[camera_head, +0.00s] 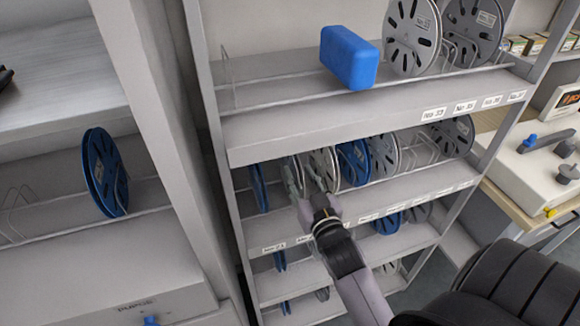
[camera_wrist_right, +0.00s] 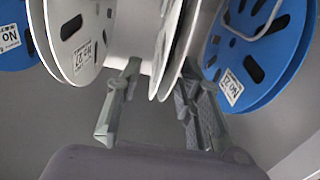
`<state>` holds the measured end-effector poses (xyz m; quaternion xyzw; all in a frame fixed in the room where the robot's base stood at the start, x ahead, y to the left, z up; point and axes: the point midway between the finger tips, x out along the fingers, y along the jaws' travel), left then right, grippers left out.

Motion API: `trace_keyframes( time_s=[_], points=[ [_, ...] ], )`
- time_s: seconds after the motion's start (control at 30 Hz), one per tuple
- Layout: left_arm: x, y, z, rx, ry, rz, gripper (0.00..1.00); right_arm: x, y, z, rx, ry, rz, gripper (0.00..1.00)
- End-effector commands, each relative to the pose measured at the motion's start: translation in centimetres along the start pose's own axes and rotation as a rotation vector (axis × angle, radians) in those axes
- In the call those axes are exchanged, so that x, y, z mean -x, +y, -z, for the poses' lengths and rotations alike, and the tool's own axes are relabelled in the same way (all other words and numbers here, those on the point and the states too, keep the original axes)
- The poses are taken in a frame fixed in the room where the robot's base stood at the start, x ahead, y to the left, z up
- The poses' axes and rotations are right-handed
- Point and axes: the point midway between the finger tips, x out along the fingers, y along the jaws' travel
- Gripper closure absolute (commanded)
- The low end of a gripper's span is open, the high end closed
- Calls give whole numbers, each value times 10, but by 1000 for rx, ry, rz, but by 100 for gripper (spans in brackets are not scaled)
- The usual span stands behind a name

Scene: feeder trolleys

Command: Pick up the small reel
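My right gripper (camera_head: 306,184) reaches into the middle shelf of the trolley. In the right wrist view the right gripper (camera_wrist_right: 157,100) is open, with one finger on each side of a narrow grey-white reel (camera_wrist_right: 172,45). The right-hand finger is close against this reel; a gap shows between the reel and the left-hand finger. In the head view this reel (camera_head: 298,164) is partly hidden by the fingers. A white reel (camera_wrist_right: 72,35) labelled No 27 stands to the left in the wrist view, and a blue reel (camera_wrist_right: 262,50) to the right. My left gripper is not in view.
More blue and grey reels, such as a blue one (camera_head: 353,160), stand close together on the same shelf. The upper shelf (camera_head: 290,125) holds a blue box (camera_head: 350,58) and large grey reels (camera_head: 412,38). Another trolley with a blue reel (camera_head: 104,172) stands at left.

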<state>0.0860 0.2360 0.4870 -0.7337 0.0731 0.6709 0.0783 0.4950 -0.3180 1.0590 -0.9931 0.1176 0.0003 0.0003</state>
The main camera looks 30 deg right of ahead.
Motion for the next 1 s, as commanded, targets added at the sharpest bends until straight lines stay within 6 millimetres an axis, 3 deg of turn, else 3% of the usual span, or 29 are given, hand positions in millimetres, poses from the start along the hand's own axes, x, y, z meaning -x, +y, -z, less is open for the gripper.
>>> trace_keyframes(
  time_s=[0.5, 0.77, 1.0],
  points=[
    [22, -1, 4, 0, 4, 0, 60, -52, -2, -8, 1, 0, -1, 66],
    [21, 0, 4, 0, 4, 0, 60, -54, -2, -9, 1, 0, -1, 66],
    [21, 0, 4, -1, 3, 0, 60, -54, -2, -9, 0, 0, 0, 82]
  ],
)
